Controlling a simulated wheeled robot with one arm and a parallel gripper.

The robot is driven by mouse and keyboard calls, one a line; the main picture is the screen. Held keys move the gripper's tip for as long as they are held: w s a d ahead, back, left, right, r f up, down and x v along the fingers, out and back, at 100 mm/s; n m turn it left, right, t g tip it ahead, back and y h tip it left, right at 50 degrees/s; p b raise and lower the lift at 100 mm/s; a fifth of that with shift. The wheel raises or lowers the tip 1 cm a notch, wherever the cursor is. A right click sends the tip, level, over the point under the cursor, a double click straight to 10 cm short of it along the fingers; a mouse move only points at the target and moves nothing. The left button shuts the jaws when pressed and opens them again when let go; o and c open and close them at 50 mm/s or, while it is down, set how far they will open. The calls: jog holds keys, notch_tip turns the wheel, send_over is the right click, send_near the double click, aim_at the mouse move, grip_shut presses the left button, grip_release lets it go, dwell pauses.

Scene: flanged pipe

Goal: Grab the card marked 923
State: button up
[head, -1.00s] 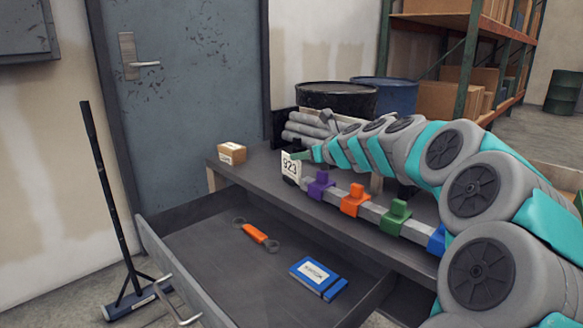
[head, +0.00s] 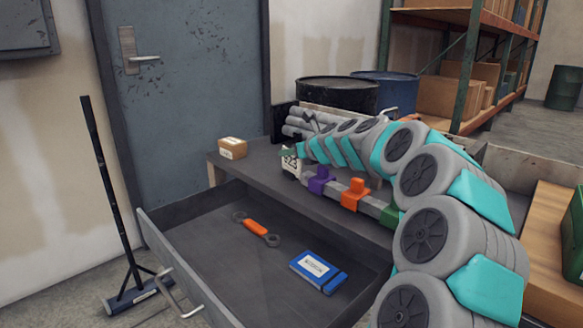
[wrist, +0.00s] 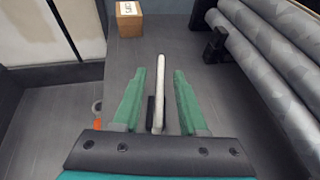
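The white card marked 923 (head: 291,166) stands upright at the left end of the grey bar on the bench, its upper part covered by my green fingertips. In the wrist view the card (wrist: 160,88) shows edge-on as a thin pale strip. My gripper (wrist: 160,72) is open, with one green finger on each side of the card and a gap visible on both sides. In the head view my gripper (head: 290,153) is small and overlaps the card's top.
A small labelled box (head: 232,148) sits on the bench's left corner. Grey pipes (wrist: 265,65) lie right of my gripper. Purple (head: 320,180) and orange (head: 355,195) clamps sit along the bar. An open drawer (head: 185,285) holds an orange-handled tool (head: 256,229) and a blue booklet (head: 318,271).

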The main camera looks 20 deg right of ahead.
grip_shut()
jog(key=shift+r, duration=0.1)
dwell(0.5)
